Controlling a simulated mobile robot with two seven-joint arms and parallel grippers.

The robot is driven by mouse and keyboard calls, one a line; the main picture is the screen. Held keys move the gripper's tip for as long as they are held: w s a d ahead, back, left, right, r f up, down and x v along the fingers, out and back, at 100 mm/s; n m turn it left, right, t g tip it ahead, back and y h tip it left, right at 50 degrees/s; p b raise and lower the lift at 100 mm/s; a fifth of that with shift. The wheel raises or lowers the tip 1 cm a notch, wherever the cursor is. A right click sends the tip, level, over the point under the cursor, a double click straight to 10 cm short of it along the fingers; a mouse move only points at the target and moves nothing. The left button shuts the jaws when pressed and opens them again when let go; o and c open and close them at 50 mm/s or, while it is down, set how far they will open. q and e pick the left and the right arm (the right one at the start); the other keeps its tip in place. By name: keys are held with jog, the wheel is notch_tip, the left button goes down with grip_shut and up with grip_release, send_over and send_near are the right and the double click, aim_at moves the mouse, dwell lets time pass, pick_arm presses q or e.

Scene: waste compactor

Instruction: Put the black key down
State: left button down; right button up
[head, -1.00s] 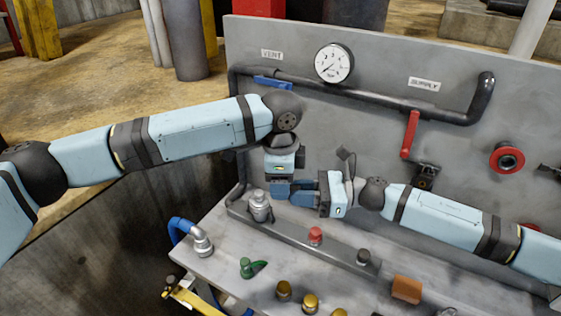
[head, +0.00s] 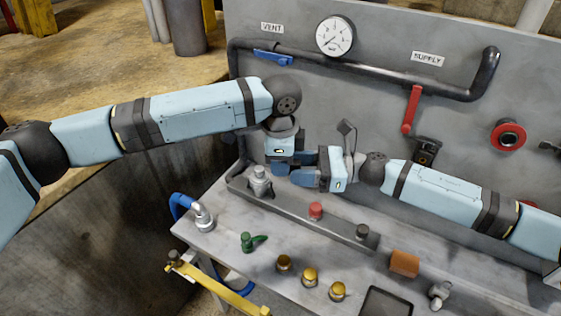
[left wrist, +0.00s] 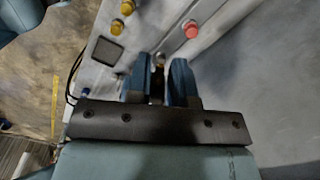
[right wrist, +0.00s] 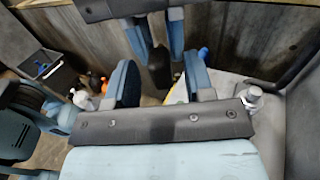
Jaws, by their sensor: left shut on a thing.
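My left gripper (head: 284,172) hangs over the back left of the bench and is shut on the black key (right wrist: 158,70). The key is a small dark piece sticking out between the left fingertips in the right wrist view. It also shows dark between the fingers in the left wrist view (left wrist: 156,90). In the head view it is hidden. My right gripper (head: 303,177) comes in from the right, close to the left fingertips. Its two fingers (right wrist: 160,85) stand apart, on either side of the key; I see no contact with it.
A silver fitting (head: 259,184) stands just below the grippers. A red button (head: 315,210), a green handle (head: 252,242), an orange block (head: 404,263) and several yellow knobs stand on the bench. The grey panel (head: 330,110) rises behind. A square dark tray (head: 386,303) lies at the front.

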jog(key=shift+d, duration=0.1)
jog(key=d, duration=1.2)
jog(key=s+a+f+m+t+h, duration=0.35)
jog(key=f+m+t, duration=0.3)
jog(key=m, duration=0.85)
jog(key=s+a+f+m+t+h, duration=0.2)
jog(key=s+f+m+t, duration=0.35)
jog(key=m, duration=0.95)
jog(key=s+d+f+m+g+h, duration=0.1)
jog(key=s+d+f+m+h, duration=0.2)
jog(key=s+f+m+h, duration=0.2)
jog(key=s+d+f+m+g+h, duration=0.1)
jog(key=s+d+f+m+h, duration=0.3)
jog(key=s+f+m, duration=0.7)
jog(key=f+m, duration=0.1)
jog(key=m, duration=0.3)
jog(key=shift+d+f+m+h, duration=0.2)
jog(key=shift+f+m+h, duration=0.15)
jog(key=shift+m, duration=0.05)
